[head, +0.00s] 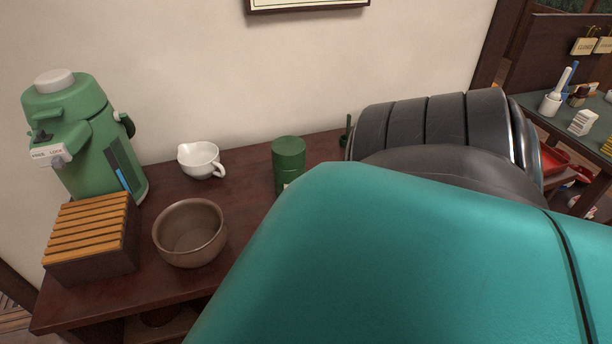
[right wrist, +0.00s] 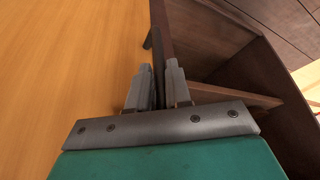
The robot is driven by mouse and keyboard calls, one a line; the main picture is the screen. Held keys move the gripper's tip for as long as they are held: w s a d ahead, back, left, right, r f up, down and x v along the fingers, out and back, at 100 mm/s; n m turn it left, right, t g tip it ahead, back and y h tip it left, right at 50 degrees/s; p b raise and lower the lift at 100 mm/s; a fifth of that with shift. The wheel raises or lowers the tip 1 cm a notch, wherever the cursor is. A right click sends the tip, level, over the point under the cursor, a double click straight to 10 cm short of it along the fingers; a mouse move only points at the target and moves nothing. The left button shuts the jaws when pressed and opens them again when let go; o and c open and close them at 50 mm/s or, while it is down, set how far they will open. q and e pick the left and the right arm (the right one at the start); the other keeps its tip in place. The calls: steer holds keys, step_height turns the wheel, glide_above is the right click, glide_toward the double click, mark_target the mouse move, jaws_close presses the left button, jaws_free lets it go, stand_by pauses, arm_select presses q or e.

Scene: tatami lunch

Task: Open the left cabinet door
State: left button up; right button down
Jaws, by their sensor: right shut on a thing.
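The dark wooden cabinet (head: 245,180) stands against the wall in the head view, and its front is mostly hidden by my teal arm. In the right wrist view, my right gripper (right wrist: 157,88) is shut on a thin dark wooden panel edge, which looks like the cabinet door (right wrist: 161,28). The door stands edge-on to the camera. To its right the open cabinet inside shows, with a wooden shelf (right wrist: 232,96). The head view does not show the door or the right gripper's fingers. My left gripper is not in view.
On the cabinet top stand a green air pot (head: 85,130), a slatted wooden box (head: 90,235), a brown bowl (head: 190,235), a white spouted cup (head: 200,160) and a green canister (head: 288,165). Light wooden floor (right wrist: 70,60) lies clear left of the door.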

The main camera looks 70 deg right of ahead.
steer(key=shift+s, duration=0.2)
steer(key=c, duration=1.2)
jaws_free()
steer(key=shift+o, duration=0.2)
steer(key=shift+w, duration=0.1)
arm_select(q)
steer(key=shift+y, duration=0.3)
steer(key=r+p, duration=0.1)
steer(key=p, duration=0.1)
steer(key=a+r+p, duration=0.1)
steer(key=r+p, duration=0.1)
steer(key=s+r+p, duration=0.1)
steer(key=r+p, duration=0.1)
steer(key=p, duration=0.1)
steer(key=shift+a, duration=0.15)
arm_select(e)
steer(key=v, duration=1.2)
steer(key=shift+r, duration=0.35)
